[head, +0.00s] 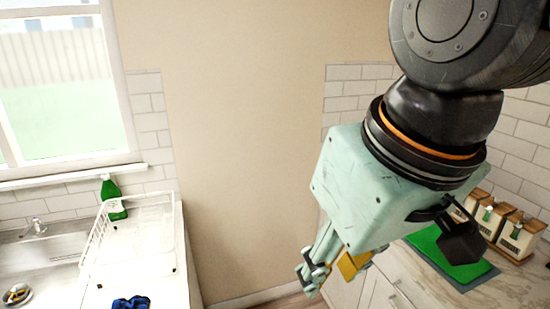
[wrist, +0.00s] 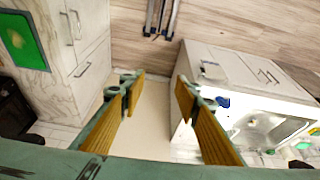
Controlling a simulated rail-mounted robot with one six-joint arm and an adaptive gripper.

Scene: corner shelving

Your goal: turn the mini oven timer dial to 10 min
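I cannot make out the mini oven or its timer dial in either view. My gripper (head: 330,270) hangs in the lower right middle of the head view, pointing down over the gap between two counters. In the wrist view my gripper (wrist: 158,83) shows two fingers with yellow inner pads, spread apart with only floor and wall behind them. It is open and empty. A dark object (wrist: 12,105) is cut off at the left edge of the wrist view; I cannot tell what it is.
At left in the head view are a sink (head: 45,248), white dish rack (head: 140,228), green bottle (head: 111,194) and blue cloth (head: 131,303). The right counter (head: 520,290) holds a green board (head: 450,262) and wooden-framed canisters (head: 518,240). Bare floor lies between the counters.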

